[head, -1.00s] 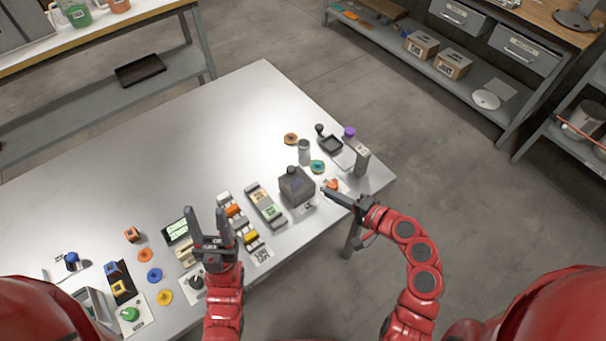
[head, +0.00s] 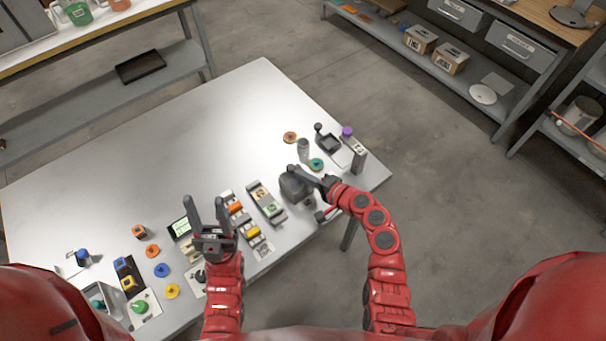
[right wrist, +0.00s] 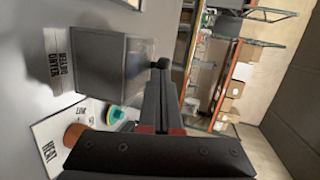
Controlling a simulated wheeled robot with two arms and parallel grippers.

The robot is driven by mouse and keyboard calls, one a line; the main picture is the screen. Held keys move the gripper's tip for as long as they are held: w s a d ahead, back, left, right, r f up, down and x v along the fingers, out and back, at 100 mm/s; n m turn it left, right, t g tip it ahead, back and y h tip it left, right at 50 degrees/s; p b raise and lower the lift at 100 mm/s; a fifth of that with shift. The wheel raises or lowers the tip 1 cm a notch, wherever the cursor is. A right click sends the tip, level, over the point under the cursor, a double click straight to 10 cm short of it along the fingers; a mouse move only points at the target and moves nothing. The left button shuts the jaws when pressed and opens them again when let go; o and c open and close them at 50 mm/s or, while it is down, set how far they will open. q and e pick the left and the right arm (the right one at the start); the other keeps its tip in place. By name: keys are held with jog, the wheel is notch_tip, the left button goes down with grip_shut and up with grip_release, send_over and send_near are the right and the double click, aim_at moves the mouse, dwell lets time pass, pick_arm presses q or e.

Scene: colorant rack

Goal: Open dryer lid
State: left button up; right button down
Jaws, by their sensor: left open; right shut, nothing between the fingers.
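The dryer is a dark grey box (head: 291,190) near the front edge of the table, right of the middle. In the right wrist view it is the grey box (right wrist: 88,68) beside a label reading DRYER. A translucent band runs along its top side, with a dark knob (right wrist: 161,63) on it. The lid looks closed. My right gripper (head: 296,169) is shut and empty, its fingertips at the knob; I cannot tell whether they touch. It fills the lower middle of the right wrist view (right wrist: 160,84). My left gripper (head: 207,212) is open and empty, above the table's front edge.
A grey cylinder (head: 303,149), a teal disc (head: 316,164) and a purple-topped device (head: 354,150) stand behind and right of the dryer. A rack with coloured blocks (head: 247,222) lies left of it. The table's (head: 190,130) back half is clear.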

jog(key=shift+w, duration=0.1)
jog(key=w+a+b, duration=0.1)
jog(key=w, duration=0.1)
jog(key=w+a+b, duration=0.1)
jog(key=w+a, duration=0.3)
jog(key=shift+w+f+b, duration=0.15)
jog(key=shift+w+b, duration=0.25)
